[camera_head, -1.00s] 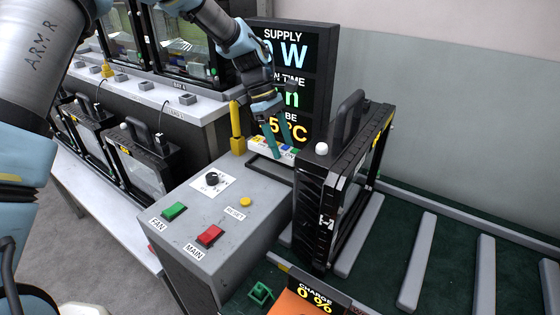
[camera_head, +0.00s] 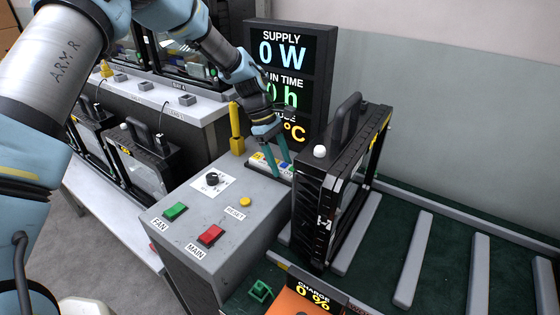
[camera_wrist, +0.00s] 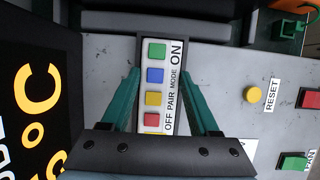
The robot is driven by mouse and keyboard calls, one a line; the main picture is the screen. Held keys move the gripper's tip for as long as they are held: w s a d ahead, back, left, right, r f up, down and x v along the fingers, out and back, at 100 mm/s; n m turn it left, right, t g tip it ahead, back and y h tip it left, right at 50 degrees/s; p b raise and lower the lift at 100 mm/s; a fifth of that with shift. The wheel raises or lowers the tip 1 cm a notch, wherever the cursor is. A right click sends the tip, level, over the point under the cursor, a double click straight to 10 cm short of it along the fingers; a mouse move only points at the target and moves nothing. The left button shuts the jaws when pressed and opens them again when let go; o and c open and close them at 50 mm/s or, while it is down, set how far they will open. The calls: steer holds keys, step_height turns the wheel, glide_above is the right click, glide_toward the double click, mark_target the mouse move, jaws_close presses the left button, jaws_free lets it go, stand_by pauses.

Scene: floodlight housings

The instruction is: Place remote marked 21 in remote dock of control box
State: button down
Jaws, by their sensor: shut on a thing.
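A white remote with green, blue, yellow and red buttons (camera_wrist: 155,75) is between the teal fingers of my gripper (camera_wrist: 160,76). My gripper (camera_head: 272,160) also shows in the head view, shut on the remote at the back of the grey control box (camera_head: 265,208). The remote lies flat, with a dark rim of the dock (camera_wrist: 152,36) beside its green-button end. I cannot tell whether it is fully seated. No number 21 can be read on it; the near end is hidden by my gripper.
A display panel (camera_head: 325,60) stands right behind my gripper. A yellow post (camera_head: 236,128) is to its left, and a black floodlight housing (camera_head: 335,190) to its right. The box top has a knob (camera_head: 211,179), a green switch (camera_head: 175,212) and a red switch (camera_head: 211,235).

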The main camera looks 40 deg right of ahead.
steer(key=shift+s+a+f, duration=0.1)
steer(key=shift+a+f, duration=0.05)
steer(key=shift+f, duration=0.45)
steer(key=shift+c, duration=2.4)
jaws_free()
steer(key=shift+f, duration=0.1)
steer(key=o, duration=0.4)
steer(key=shift+a+f, duration=0.1)
steer(key=shift+c, duration=0.2)
steer(key=d+b+v, duration=0.1)
steer(key=b+v, duration=0.1)
steer(key=v, duration=1.1)
steer(key=shift+a+r+b, duration=0.2)
steer(key=shift+r+b, duration=0.15)
steer(key=shift+r, duration=0.1)
steer(key=shift+s, duration=0.1)
